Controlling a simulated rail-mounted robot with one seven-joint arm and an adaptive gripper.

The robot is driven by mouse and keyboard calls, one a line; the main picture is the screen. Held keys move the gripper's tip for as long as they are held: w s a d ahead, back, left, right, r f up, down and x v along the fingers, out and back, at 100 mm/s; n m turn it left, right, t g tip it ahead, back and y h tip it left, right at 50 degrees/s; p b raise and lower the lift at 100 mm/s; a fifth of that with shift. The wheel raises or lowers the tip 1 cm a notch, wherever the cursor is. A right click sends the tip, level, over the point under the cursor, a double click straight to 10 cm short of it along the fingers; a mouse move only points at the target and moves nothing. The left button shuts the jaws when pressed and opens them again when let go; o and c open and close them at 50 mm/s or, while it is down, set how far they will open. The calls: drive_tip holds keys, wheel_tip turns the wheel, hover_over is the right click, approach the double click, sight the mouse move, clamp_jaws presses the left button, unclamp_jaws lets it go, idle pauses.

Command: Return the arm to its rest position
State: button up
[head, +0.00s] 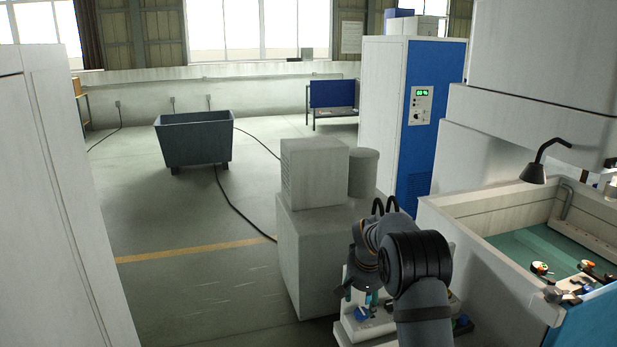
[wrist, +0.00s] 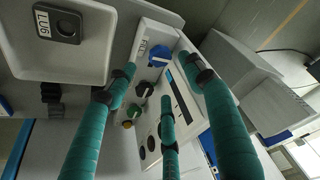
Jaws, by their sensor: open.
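My gripper (wrist: 160,80) has long teal-wrapped fingers, spread apart with nothing between them in the wrist view. Beyond the fingers is a white control panel (wrist: 185,85) with a blue knob (wrist: 158,56), a green knob (wrist: 137,113) and dark round parts. In the head view my dark grey arm (head: 415,270) bends over at the lower middle. My gripper (head: 366,297) points down there, partly hidden by the arm, above a pale unit with a blue part (head: 362,313). I cannot tell whether the fingers touch the panel.
A pale cabinet (head: 313,240) stands just left of the arm. The open machine tank (head: 480,225), with a black lamp (head: 535,172) and small parts inside, is to the right. A tall cabinet (head: 50,200) fills the left edge. Floor around the grey cart (head: 195,140) is mostly clear.

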sight(362, 312)
drive_tip(key=x, duration=0.8)
drive_tip(key=shift+w+f, duration=0.1)
drive_tip(key=shift+f, duration=0.2)
drive_tip(key=shift+r+p, duration=0.2)
drive_tip(key=shift+p, duration=0.1)
drive_tip(key=shift+m, duration=0.5)
drive_tip(key=shift+f, duration=0.1)
